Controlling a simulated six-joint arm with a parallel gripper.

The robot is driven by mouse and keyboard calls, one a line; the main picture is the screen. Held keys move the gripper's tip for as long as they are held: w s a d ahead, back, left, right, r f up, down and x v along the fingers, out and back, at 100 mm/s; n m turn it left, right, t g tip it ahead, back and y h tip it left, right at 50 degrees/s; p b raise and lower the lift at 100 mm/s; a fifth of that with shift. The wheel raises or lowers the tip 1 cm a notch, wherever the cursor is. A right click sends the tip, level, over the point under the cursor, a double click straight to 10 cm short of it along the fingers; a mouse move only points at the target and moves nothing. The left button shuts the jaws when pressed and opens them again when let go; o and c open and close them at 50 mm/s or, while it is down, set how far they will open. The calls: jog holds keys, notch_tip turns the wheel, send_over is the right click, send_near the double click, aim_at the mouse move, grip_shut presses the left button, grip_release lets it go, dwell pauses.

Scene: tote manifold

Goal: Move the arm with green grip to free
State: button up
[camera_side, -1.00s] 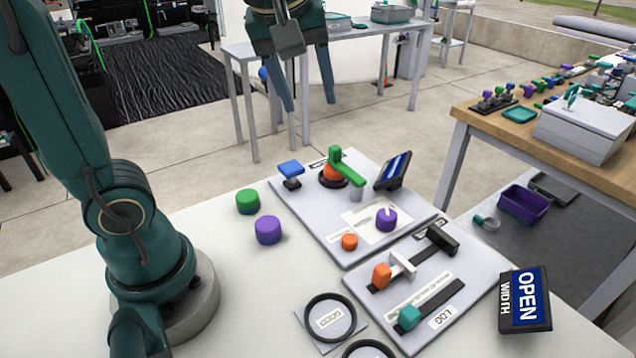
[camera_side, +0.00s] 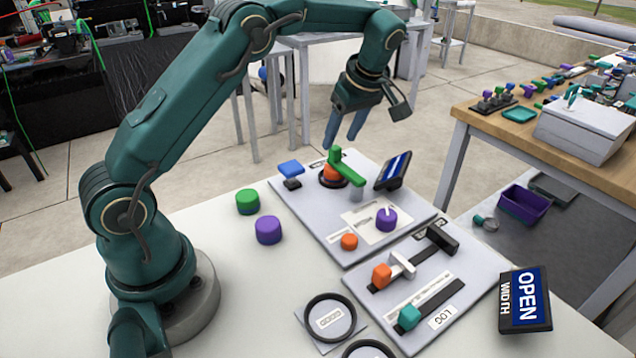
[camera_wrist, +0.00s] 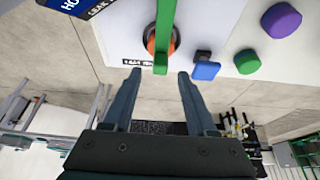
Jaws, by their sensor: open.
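The arm with the green grip (camera_side: 336,154) sits on an orange hub with a dark ring (camera_side: 332,177) at the back of the rear grey panel. My gripper (camera_side: 342,136) is open and empty, just above and behind the green grip, fingers pointing down. In the wrist view, the end of the green bar (camera_wrist: 162,50) shows between my fingertips (camera_wrist: 158,74); I cannot tell whether they touch it. I cannot read a "free" label.
A blue knob (camera_side: 291,169) stands left of the arm, and a tilted dark display (camera_side: 394,171) stands close on its right. A purple knob (camera_side: 386,219) and an orange button (camera_side: 349,241) are in front. Green (camera_side: 247,201) and purple (camera_side: 268,230) cylinders stand on the table to the left.

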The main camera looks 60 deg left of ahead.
aim_at(336, 148)
jog(key=shift+x, duration=1.85)
grip_shut()
jog(key=shift+r, duration=0.1)
